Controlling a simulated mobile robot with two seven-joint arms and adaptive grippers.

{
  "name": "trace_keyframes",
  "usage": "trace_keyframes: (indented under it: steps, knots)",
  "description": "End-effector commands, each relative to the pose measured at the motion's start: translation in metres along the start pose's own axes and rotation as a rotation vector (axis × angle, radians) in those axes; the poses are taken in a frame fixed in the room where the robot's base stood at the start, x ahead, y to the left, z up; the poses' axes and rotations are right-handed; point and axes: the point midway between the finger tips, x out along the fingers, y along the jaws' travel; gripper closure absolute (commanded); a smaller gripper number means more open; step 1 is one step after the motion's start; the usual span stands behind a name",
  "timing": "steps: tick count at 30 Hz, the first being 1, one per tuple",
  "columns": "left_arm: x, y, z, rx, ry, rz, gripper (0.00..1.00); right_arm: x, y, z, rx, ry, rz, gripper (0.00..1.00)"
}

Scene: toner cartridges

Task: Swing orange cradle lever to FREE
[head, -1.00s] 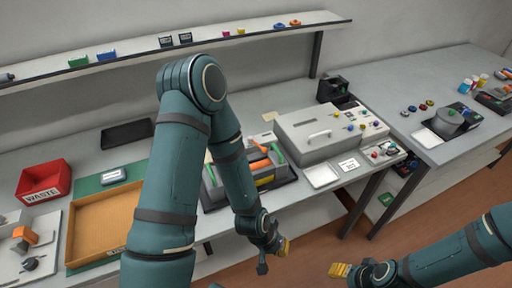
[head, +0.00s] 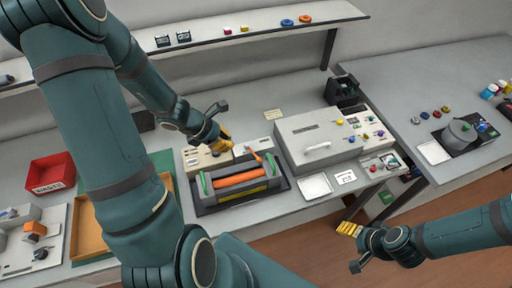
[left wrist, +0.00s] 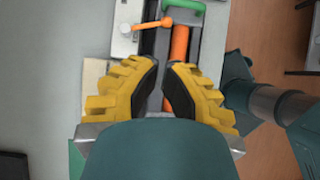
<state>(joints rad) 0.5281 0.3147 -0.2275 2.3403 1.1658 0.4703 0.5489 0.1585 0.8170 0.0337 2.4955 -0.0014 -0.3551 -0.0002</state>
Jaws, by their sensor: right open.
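The orange lever (head: 254,153) stands at the back edge of the dark cradle (head: 279,184). The cradle holds an orange roller (head: 238,178) between green end handles. In the left wrist view the lever (left wrist: 148,24) points left to a pale round knob, beside a green handle (left wrist: 185,5). My left gripper (head: 223,142) hangs behind the cradle, left of the lever and apart from it. In the left wrist view its yellow fingers (left wrist: 161,64) show a narrow gap with nothing held. My right gripper (head: 349,229) is open and empty, in front of the bench. Any FREE mark is unreadable.
A grey box machine (head: 318,138) with a handle stands right of the cradle, with a white tray (head: 315,186) in front. A red WASTE bin (head: 51,174) and wooden tray (head: 88,232) are at left. A shelf (head: 240,38) runs above the bench.

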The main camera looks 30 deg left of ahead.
Motion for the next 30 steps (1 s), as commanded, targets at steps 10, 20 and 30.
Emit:
trace_keyframes:
  steps: [10, 20, 30]
  knots:
    - [0.007, -0.001, -0.001, 0.004, 0.002, -0.003, 1.0, 0.003, 0.001, 0.001, 0.0, 0.0, 0.0, 0.34]
    - [0.063, -0.002, -0.003, 0.004, 0.003, -0.006, 1.0, 0.023, 0.009, 0.004, 0.004, 0.002, 0.002, 0.34]
    - [0.123, -0.002, -0.003, 0.007, 0.003, -0.005, 1.0, 0.045, 0.016, 0.006, 0.003, 0.003, 0.005, 0.34]
